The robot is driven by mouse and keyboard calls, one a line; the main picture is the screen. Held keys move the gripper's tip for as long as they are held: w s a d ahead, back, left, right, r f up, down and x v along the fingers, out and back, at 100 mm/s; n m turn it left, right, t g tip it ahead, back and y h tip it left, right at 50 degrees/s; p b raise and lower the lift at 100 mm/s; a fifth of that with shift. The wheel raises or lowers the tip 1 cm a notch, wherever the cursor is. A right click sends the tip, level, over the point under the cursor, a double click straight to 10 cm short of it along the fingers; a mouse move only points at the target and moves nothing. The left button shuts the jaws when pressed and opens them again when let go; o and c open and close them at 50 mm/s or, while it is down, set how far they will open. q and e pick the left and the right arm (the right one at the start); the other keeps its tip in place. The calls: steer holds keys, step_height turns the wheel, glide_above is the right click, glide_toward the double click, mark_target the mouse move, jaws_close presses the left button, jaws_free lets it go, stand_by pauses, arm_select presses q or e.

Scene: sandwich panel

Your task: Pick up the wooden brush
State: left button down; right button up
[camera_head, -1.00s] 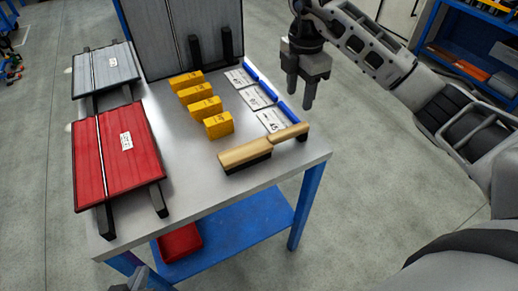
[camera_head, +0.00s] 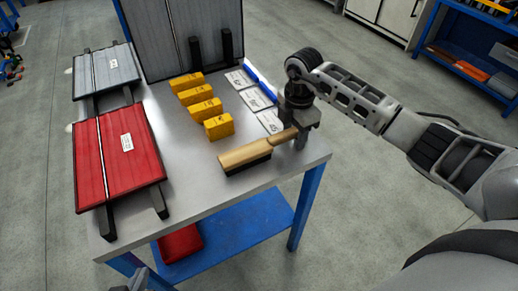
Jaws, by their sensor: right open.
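The wooden brush (camera_head: 247,153) lies near the front right corner of the metal table, its dark bristles down. Its handle points to the right and slightly back. My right gripper (camera_head: 291,142) points down at the handle's right end, with its fingers around or just beside that end; I cannot tell whether they touch it. It is open. A small part of my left gripper (camera_head: 138,281) shows at the bottom edge, below the table's front; its jaws are not clear.
Several yellow blocks (camera_head: 219,126) and white labelled cards (camera_head: 255,98) lie behind the brush. A red panel (camera_head: 117,157) and a grey panel (camera_head: 104,70) rest on black supports at left. A large grey panel (camera_head: 185,35) stands at the back. A red bin (camera_head: 181,244) is on the blue lower shelf.

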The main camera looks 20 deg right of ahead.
jaws_close()
steer(key=shift+r, duration=0.15)
